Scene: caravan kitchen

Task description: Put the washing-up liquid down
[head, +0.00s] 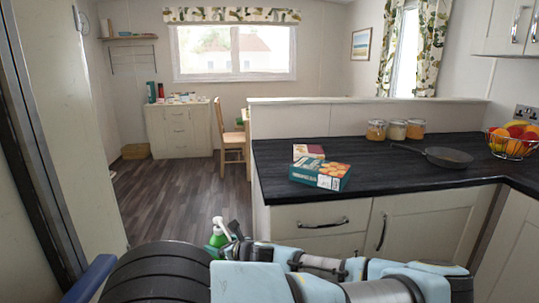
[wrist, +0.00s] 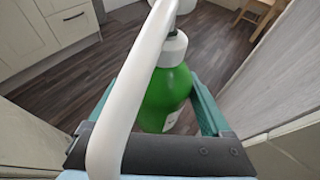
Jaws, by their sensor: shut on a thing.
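The washing-up liquid is a green bottle with a white pump top. In the wrist view the bottle (wrist: 167,92) stands between the teal fingers of my gripper (wrist: 160,112), which is shut on it. Its long white spout crosses the front of that view and hides part of the bottle and the gripper. In the head view the bottle (head: 217,238) shows low in the middle, with its white top up, mostly hidden behind my arm. It is held in the air over the floor, left of the counter's end.
The dark counter (head: 400,165) carries two boxes (head: 321,174), several jars (head: 396,130), a frying pan (head: 448,157) and a fruit basket (head: 513,141). A chair (head: 231,138) and a drawer unit (head: 180,132) stand beyond the open floor (head: 170,195).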

